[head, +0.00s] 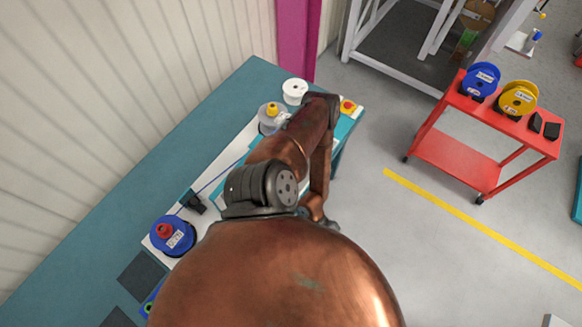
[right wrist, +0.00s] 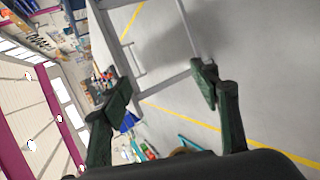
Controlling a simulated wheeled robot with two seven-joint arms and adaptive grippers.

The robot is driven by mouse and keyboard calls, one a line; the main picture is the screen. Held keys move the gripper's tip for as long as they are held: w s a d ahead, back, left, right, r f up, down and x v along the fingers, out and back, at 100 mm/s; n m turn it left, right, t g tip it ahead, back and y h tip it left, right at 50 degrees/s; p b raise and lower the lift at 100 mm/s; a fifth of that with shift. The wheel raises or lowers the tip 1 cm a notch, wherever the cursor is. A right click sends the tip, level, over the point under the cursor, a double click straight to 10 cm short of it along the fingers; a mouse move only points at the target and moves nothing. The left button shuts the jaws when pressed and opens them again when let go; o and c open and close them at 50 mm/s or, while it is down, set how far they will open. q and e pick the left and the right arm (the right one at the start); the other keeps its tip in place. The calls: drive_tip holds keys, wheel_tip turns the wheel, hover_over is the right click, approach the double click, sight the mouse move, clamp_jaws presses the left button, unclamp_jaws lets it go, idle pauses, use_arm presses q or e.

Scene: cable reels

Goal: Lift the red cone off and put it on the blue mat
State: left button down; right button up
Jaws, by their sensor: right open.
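The red cone (head: 164,230) sits on top of a blue reel (head: 180,247) at the left end of the white board on the bench. I cannot make out a clear blue mat; two dark slate squares (head: 143,276) lie on the bench at lower left, the second (head: 118,318) cut by the frame edge. My right gripper (right wrist: 160,88) is open and empty in the right wrist view, with floor and a grey frame beyond its fingers. In the head view my copper arm fills the middle and I cannot make out its fingers. My left gripper is not in view.
A clear reel with a yellow cone (head: 272,108), a white reel (head: 294,91) and a red-and-yellow button box (head: 348,106) stand at the bench's far end. A black fixture (head: 193,202) is near the blue reel. A red cart (head: 455,160) stands right.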

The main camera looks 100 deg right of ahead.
drive_tip(key=w+a+r+n+b, duration=0.15)
drive_tip(key=w+n, duration=0.25)
drive_tip(key=w, duration=0.5)
drive_tip(key=w+a+r+n+t, duration=0.1)
drive_tip(key=w+a+r+n, duration=0.3)
drive_tip(key=w, duration=0.6)
drive_tip(key=w+a+r+n+b, duration=0.1)
drive_tip(key=w+a+n, duration=0.1)
drive_tip(key=w+n, duration=0.5)
wheel_tip(320, 180, up, 16)
drive_tip(key=n+t+h+b, duration=0.5)
drive_tip(key=n+h, duration=0.1)
drive_tip(key=h, duration=0.4)
hover_over(162, 229)
drive_tip(key=shift+d, duration=0.1)
drive_tip(key=f+p, duration=0.1)
drive_tip(key=f, duration=0.2)
drive_tip(key=f+p, duration=0.1)
drive_tip(key=f, duration=0.2)
drive_tip(key=shift+a+f+p, duration=0.2)
drive_tip(key=shift+f+p, duration=0.1)
drive_tip(key=shift+p, duration=0.1)
drive_tip(key=shift+f, duration=0.4)
drive_tip(key=shift+c, duration=0.2)
